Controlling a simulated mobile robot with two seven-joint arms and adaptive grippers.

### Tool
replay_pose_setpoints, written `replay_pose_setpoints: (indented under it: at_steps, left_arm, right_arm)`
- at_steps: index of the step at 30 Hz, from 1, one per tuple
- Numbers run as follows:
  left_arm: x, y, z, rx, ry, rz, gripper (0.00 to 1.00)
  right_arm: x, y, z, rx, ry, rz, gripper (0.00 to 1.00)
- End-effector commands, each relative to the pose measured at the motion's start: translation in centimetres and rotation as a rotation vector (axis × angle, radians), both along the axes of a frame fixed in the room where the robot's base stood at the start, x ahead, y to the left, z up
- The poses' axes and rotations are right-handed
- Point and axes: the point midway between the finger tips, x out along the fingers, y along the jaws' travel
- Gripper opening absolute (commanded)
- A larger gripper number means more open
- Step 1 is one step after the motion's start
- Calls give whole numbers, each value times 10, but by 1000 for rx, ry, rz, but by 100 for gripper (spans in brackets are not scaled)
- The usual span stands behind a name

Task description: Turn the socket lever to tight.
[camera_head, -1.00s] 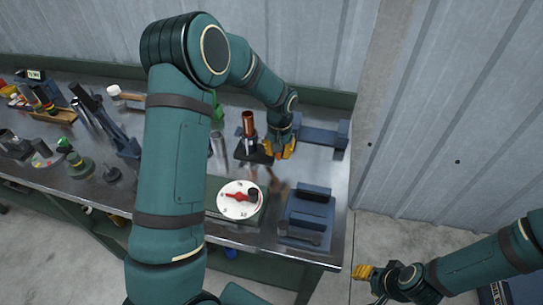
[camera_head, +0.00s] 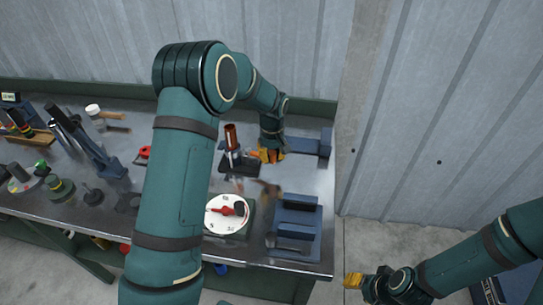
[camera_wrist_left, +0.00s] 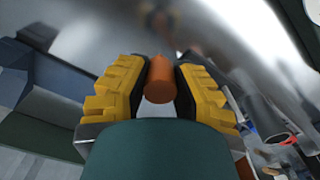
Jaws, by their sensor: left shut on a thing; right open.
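A copper-coloured tube (camera_head: 231,138) stands upright in a socket on a dark base (camera_head: 237,170) near the back of the bench. My left gripper (camera_head: 267,155) is low beside the socket, on its right. In the left wrist view its yellow fingers (camera_wrist_left: 160,85) are shut on an orange cylindrical handle (camera_wrist_left: 160,80), which I take to be the socket lever's grip. The rest of the lever is hidden or too small to make out. My right gripper (camera_head: 354,281) is open and empty, away from the bench at the lower right.
A white dial (camera_head: 222,225) with a red pointer and dark knob sits in front of the socket. A blue fixture (camera_head: 299,205) stands right of the dial, and another blue block (camera_head: 305,146) is behind my left gripper. Several tools crowd the bench's left side.

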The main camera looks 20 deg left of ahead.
Motion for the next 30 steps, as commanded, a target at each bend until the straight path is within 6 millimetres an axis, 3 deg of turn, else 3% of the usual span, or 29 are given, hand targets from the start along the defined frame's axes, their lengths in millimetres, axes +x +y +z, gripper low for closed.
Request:
replay_pose_setpoints:
  at_steps: [8, 9, 11, 12, 23, 30]
  left_arm:
    - [1, 1, 0, 1, -4, 2, 0]
    - [1, 1, 0, 1, -4, 2, 36]
    - [1, 1, 0, 1, -4, 1, 57]
    - [1, 1, 0, 1, -4, 1, 59]
    - [1, 0, 5, 0, -5, 0, 59]
    - [2, 0, 43, 1, -9, 0, 59]
  right_arm:
    - [0, 0, 0, 0, 0, 0, 47]
    - [0, 0, 0, 0, 0, 0, 47]
    - [0, 0, 0, 0, 0, 0, 47]
    - [0, 0, 0, 0, 0, 0, 47]
    - [0, 0, 0, 0, 0, 0, 47]
    - [0, 0, 0, 0, 0, 0, 47]
